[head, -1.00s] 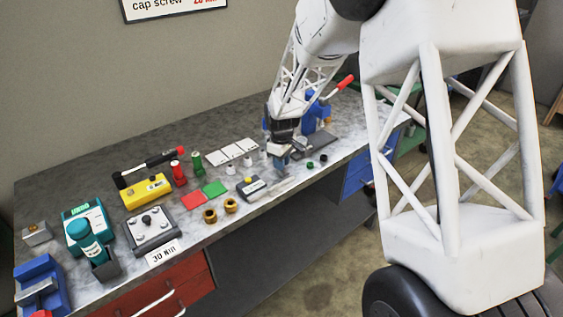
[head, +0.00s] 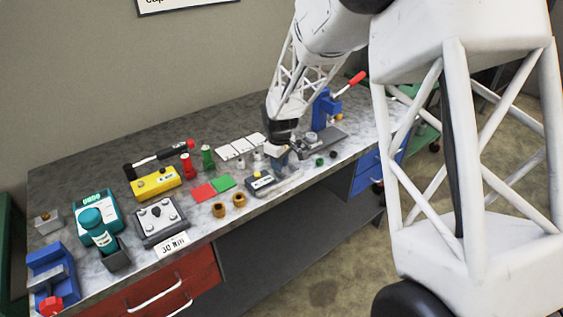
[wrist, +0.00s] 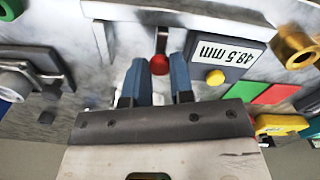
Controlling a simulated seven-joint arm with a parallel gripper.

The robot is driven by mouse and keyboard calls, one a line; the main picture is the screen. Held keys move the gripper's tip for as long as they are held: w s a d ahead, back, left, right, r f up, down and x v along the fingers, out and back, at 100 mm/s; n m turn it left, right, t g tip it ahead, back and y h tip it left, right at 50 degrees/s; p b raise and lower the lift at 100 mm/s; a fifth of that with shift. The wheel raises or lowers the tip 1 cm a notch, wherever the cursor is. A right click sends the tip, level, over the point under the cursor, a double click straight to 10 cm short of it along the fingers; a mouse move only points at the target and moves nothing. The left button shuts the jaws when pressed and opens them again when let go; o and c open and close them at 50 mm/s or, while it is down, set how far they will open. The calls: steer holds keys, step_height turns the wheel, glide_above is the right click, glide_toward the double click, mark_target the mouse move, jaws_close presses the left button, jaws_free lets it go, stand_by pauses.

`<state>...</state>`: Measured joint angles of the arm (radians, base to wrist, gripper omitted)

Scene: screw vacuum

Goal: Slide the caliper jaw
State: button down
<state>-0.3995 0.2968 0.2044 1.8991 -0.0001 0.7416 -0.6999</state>
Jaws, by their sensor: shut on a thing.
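The caliper's pale metal beam (wrist: 205,14) runs across the top of the wrist view. A red knob (wrist: 159,65) on a short metal stem hangs from it, between the fingertips. My gripper (wrist: 158,70) has two blue fingers, shut on this knob, with one finger on each side. A grey readout (wrist: 222,57) with a yellow button stands right of the fingers and reads 48.5 mm. In the head view my gripper (head: 280,155) is low over the bench, just behind the readout (head: 262,184). It hides most of the caliper there.
Brass cups (head: 229,204), red and green squares (head: 204,192) and a yellow box (head: 154,184) stand left of the readout. A grey plate (head: 325,138) and a blue fixture (head: 325,108) stand right of my gripper. The bench's front edge is close.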

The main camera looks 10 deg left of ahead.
steer(key=c, duration=1)
jaws_free()
steer(key=shift+r, duration=0.15)
steer(key=shift+r, duration=3.8)
